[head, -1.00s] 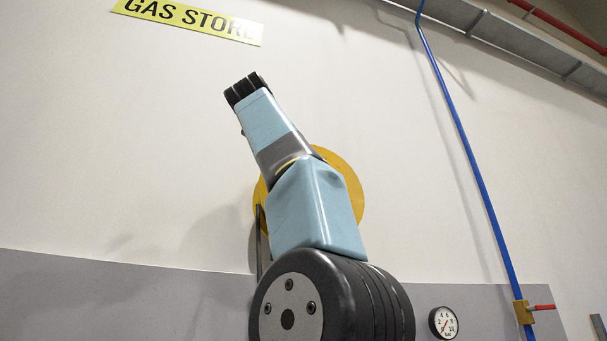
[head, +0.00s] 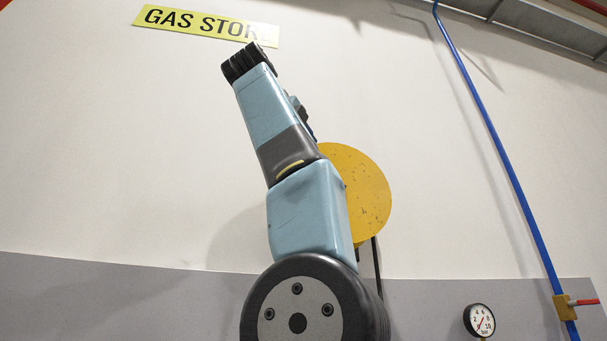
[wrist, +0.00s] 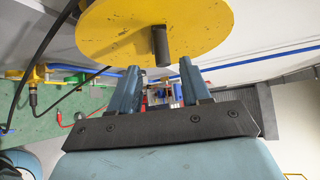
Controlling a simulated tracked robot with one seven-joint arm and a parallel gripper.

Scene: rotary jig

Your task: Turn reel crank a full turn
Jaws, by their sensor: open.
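The reel is a round yellow disc (head: 362,192) on the wall, partly hidden behind my arm in the head view. In the wrist view the yellow disc (wrist: 105,35) fills the top, with a dark peg-like handle (wrist: 160,46) sticking out of its face. My gripper (wrist: 158,78) is open, with its two blue fingers apart below the handle. The handle lies ahead of the gap between the fingers, and nothing is held. In the head view the handle is not visible, and my arm hides the left part of the disc.
A black hose (head: 376,267) hangs below the disc. A pressure gauge (head: 480,321) and a blue pipe (head: 505,175) with a red-handled valve (head: 566,306) are to the right. A yellow sign (head: 206,24) is above. The wall to the left is bare.

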